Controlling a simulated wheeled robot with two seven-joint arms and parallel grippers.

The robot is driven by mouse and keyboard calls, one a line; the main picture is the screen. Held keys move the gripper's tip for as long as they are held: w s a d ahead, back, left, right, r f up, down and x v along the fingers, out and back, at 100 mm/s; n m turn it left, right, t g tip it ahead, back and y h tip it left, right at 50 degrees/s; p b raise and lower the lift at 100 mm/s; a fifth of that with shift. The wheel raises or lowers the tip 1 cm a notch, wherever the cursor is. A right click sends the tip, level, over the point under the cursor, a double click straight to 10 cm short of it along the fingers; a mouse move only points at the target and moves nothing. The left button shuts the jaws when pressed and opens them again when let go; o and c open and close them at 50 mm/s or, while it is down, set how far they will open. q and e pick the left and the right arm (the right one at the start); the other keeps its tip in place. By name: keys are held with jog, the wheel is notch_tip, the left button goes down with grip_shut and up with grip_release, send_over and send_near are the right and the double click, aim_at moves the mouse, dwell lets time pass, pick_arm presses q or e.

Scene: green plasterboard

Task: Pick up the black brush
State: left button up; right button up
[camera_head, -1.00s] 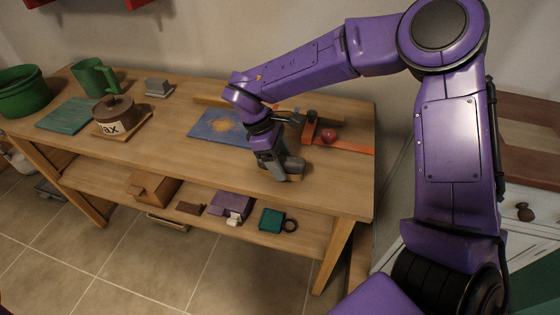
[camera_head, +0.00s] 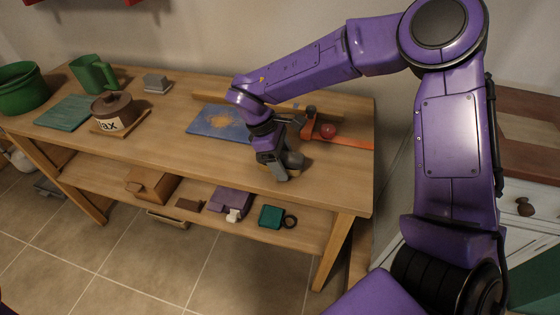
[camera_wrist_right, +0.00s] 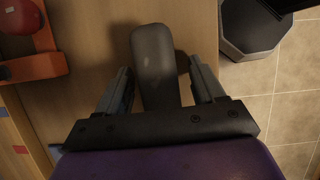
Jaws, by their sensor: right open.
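The black brush (camera_head: 293,160) sits near the front right of the wooden workbench, with its dark rounded body partly hidden by my gripper in the head view. In the right wrist view its dark grey handle (camera_wrist_right: 153,60) stands between the two fingers. My right gripper (camera_head: 274,172) is open and low at the brush. In the right wrist view the fingers of my right gripper (camera_wrist_right: 160,72) lie on either side of the handle, with gaps showing. My left gripper is in no view.
Behind the brush are a blue patterned sheet (camera_head: 218,123) and an orange tool with a red knob (camera_head: 328,130). A brown lidded pot (camera_head: 113,112) and green containers stand at the left. The bench's front edge is close to the brush.

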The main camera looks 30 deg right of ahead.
aim_at(284, 153)
dwell(0.3)
jog(key=c, duration=1.1)
jog(key=shift+r+p, duration=0.35)
jog(key=shift+p, duration=0.1)
jog(key=shift+r, duration=0.3)
jog(key=shift+w+r, duration=0.1)
jog(key=shift+r, duration=0.8)
jog(key=s+a+r+b, duration=0.2)
jog(key=s+a+r, duration=0.3)
jog(key=s+a+r+b, duration=0.2)
jog(key=s+a+r, duration=0.2)
jog(key=a+r, duration=0.1)
jog(key=shift+s+a+r+b, duration=0.2)
jog(key=shift+s+b, duration=0.15)
